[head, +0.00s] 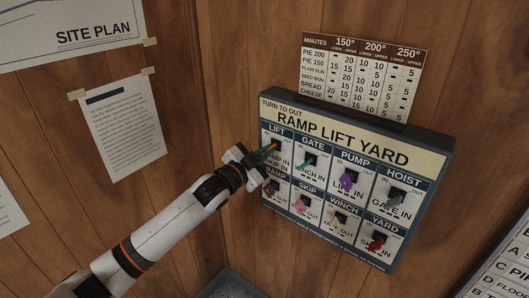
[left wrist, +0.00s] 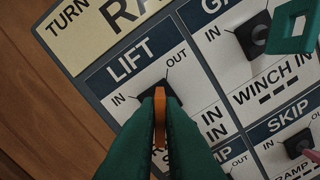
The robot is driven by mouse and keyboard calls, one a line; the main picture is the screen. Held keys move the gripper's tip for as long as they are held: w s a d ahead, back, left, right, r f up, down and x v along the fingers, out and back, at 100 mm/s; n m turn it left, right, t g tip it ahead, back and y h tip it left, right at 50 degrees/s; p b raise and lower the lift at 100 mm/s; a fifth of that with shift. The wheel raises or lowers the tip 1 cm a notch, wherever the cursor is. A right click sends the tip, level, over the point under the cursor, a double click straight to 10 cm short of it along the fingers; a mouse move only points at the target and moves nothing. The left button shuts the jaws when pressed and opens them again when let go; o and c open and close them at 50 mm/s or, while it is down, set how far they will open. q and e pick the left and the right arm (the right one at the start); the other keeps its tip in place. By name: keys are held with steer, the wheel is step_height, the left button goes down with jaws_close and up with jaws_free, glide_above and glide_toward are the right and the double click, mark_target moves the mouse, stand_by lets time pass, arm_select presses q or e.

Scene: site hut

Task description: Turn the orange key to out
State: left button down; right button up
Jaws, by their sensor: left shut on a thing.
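The orange key (head: 272,148) sits in the switch labelled LIFT at the top left of the key panel (head: 447,147). In the left wrist view the orange key (left wrist: 160,116) stands between the green fingertips of my left gripper (left wrist: 159,125). IN is marked to the left of the switch and OUT to its upper right. My left gripper (head: 264,154) is shut on the orange key. My right gripper is not in view.
Close by are a teal key (head: 306,163) under GATE and a brown key (head: 271,187) under RAMP. Purple (head: 347,181), grey (head: 392,202), pink (head: 301,206), yellow (head: 340,222) and red (head: 376,243) keys fill the other switches. A minutes chart (head: 362,75) hangs above.

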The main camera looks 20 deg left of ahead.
arm_select(q)
steer(key=shift+m, duration=0.6)
steer(key=c, duration=1.6)
jaws_free()
steer(key=shift+o, duration=0.2)
steer(key=b+v, duration=0.3)
steer(key=v, duration=0.9)
steer(key=shift+b, duration=0.35)
